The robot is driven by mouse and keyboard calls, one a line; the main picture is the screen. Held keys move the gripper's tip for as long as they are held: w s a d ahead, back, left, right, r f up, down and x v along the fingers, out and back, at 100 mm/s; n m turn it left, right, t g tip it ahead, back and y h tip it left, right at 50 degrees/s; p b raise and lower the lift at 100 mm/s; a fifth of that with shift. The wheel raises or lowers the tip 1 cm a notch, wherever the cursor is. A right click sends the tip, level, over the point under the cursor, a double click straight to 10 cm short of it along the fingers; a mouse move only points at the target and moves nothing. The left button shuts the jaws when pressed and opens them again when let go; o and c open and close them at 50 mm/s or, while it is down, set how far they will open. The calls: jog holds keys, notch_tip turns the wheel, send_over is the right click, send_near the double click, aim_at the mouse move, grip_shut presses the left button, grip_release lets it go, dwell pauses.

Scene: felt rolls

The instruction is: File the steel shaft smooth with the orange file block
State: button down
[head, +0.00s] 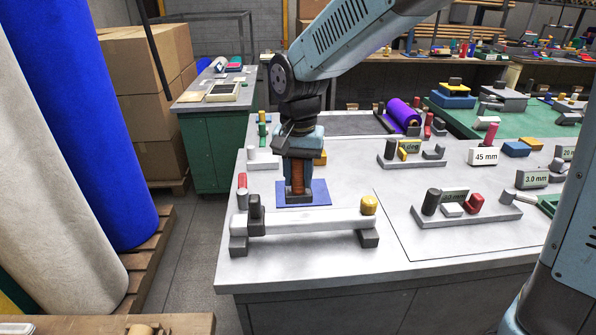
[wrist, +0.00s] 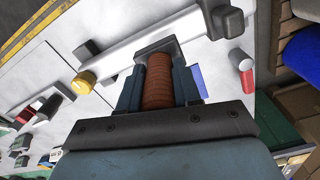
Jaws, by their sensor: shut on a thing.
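The pale steel shaft (head: 302,221) lies level across two dark supports near the bench's front left, with a yellow knob (head: 369,205) at its right end. It also crosses the upper part of the wrist view (wrist: 135,45). My gripper (head: 298,180) points down just behind the shaft and is shut on the orange-brown ribbed grip of the file block (wrist: 158,80). The block's dark foot (head: 300,199) is over a blue mat (head: 318,190). I cannot tell whether it rests on the mat. The block appears apart from the shaft; its underside is hidden.
A dark upright post (head: 255,206) and a red-topped cylinder (head: 242,190) stand at the shaft's left end. Fixtures with small cylinders stand to the right (head: 465,208) and behind (head: 412,155). A purple roll (head: 404,116) lies farther back. The bench front right is clear.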

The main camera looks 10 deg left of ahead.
aim_at(310, 191)
jog(key=shift+f, duration=1.95)
jog(key=shift+f, duration=0.65)
jog(key=shift+w+d+r, duration=0.1)
jog(key=shift+w+d, duration=0.05)
jog(key=shift+d, duration=0.4)
jog(key=shift+w+d+r, duration=0.1)
jog(key=shift+d, duration=0.45)
jog(key=shift+a+f, duration=0.1)
jog(key=shift+s+a+f, duration=0.1)
jog(key=shift+s+a, duration=0.05)
jog(key=shift+a, duration=0.35)
jog(key=shift+s+a, duration=0.15)
jog(key=shift+a, duration=0.35)
jog(key=shift+w+d, duration=0.15)
jog(key=shift+d, duration=0.45)
jog(key=shift+w+d, duration=0.15)
jog(key=shift+d, duration=0.45)
jog(key=shift+a, duration=0.1)
jog(key=shift+s+a, duration=0.2)
jog(key=shift+a, duration=0.4)
